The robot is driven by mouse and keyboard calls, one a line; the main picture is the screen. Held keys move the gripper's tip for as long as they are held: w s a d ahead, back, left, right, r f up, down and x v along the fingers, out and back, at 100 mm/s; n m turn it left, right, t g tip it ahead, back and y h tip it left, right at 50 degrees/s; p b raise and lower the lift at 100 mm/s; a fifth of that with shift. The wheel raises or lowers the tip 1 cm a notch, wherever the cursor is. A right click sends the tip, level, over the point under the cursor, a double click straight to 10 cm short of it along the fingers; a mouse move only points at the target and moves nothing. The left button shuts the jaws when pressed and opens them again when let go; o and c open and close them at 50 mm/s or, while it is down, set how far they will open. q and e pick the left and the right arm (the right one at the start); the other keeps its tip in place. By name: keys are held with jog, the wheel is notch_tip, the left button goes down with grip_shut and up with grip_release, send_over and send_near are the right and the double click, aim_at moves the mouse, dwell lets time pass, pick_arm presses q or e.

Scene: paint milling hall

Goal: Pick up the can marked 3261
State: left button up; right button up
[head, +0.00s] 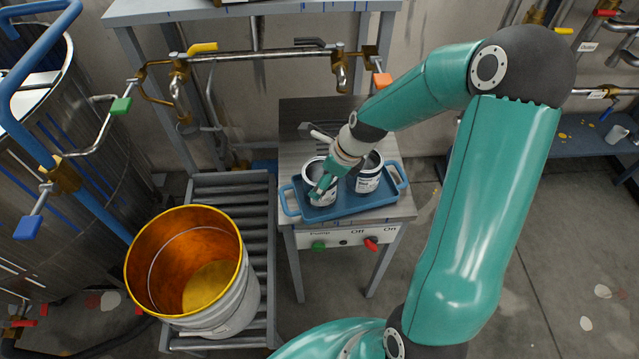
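Two open paint cans with white labels stand on a blue tray (348,212). The left can (328,199) is partly hidden by my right gripper (322,187). The right can (369,182) is partly hidden behind my wrist. I cannot read the numbers on the labels at this size. My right arm reaches over from the right, and its gripper points down and left, with its fingertips at the left can's top. Whether the fingers are open or shut, or touch the can, I cannot tell. My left gripper is not in view.
The tray is on a metal stand (296,158) with pump switches on its front. A large open bucket (247,290), orange inside, stands on a roller conveyor (260,196) to the left. Pipes with valves (255,56) run behind. A white mug (616,134) is on a blue bench at right.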

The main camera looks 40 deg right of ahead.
jog(key=shift+x, duration=1)
jog(key=shift+c, duration=0.2)
jog(key=c, duration=0.9)
jog(key=shift+r, duration=0.15)
